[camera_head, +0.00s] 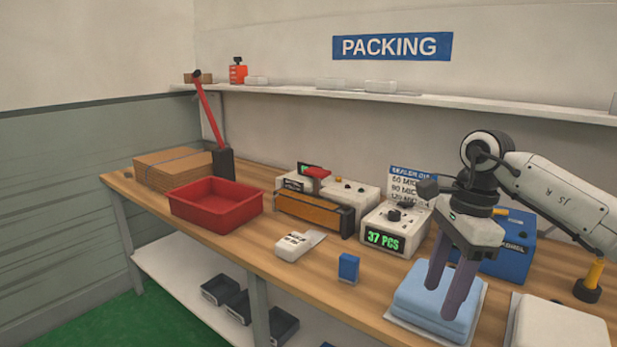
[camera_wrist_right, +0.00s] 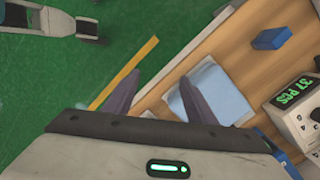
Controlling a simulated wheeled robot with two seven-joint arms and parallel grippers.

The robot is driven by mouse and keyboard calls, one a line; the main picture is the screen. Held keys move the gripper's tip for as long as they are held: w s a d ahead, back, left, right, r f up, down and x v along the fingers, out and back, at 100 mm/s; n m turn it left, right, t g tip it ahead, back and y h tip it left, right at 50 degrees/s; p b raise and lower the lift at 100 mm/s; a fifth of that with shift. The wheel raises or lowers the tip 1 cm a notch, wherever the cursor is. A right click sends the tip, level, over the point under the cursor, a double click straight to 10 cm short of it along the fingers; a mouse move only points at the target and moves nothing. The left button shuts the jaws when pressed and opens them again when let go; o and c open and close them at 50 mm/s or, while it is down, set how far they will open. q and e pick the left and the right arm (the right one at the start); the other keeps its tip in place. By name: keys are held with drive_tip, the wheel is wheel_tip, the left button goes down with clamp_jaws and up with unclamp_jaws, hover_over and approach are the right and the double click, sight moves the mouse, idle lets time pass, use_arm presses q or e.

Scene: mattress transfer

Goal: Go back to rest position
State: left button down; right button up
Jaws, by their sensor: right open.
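My right gripper (camera_head: 442,300) reaches in from the right in the head view. Its two grey-purple fingers point down, apart, with nothing between them. In that view they overlap a light blue folded stack (camera_head: 410,302) on a white sheet near the table's front edge. The right wrist view shows the open fingers (camera_wrist_right: 160,76) with the blue stack (camera_wrist_right: 222,92) beyond them and to the right. I cannot tell the exact height of the fingers above the stack. My left gripper is not in the head view.
The wooden table (camera_head: 330,285) holds a red tray (camera_head: 215,222), an orange-fronted sealer (camera_head: 312,213), a scale reading 37 PCS (camera_head: 397,225), a small blue block (camera_head: 348,267) and a blue machine (camera_head: 508,255). A white stack (camera_head: 555,325) lies at the front right. A wall shelf (camera_head: 400,97) runs behind.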

drive_tip(key=s+a+f+m+g+y, duration=0.1)
drive_tip(key=s+a+f+y, duration=0.25)
drive_tip(key=a, duration=0.65)
drive_tip(key=s+a+f+m+g+y, duration=0.1)
drive_tip(key=s+a+f+y, duration=0.3)
drive_tip(key=a, duration=0.7)
drive_tip(key=a+r+m+t+y, duration=0.3)
drive_tip(key=a+m+t+y, duration=0.2)
drive_tip(key=a+m+y, duration=0.5)
drive_tip(key=d+f+m+t+h, duration=0.6)
drive_tip(key=d+f+m+t, duration=0.15)
drive_tip(key=m, duration=0.75)
drive_tip(key=d+f+m+t+h, duration=0.55)
drive_tip(key=d+f+m, duration=0.3)
drive_tip(key=m, duration=0.65)
drive_tip(key=s+d+f+m+g+h, duration=0.2)
drive_tip(key=s+d+f+m+g, duration=0.1)
drive_tip(key=s+f, duration=0.6)
drive_tip(key=s+d+f+m+g+h, duration=0.3)
drive_tip(key=s+d+f+m, duration=0.3)
drive_tip(key=s+f, duration=0.3)
drive_tip(key=shift+s+d+m+g, duration=0.15)
drive_tip(key=shift+s+m+g, duration=0.2)
drive_tip(key=shift+m+g, duration=0.2)
drive_tip(key=shift+c, duration=0.4)
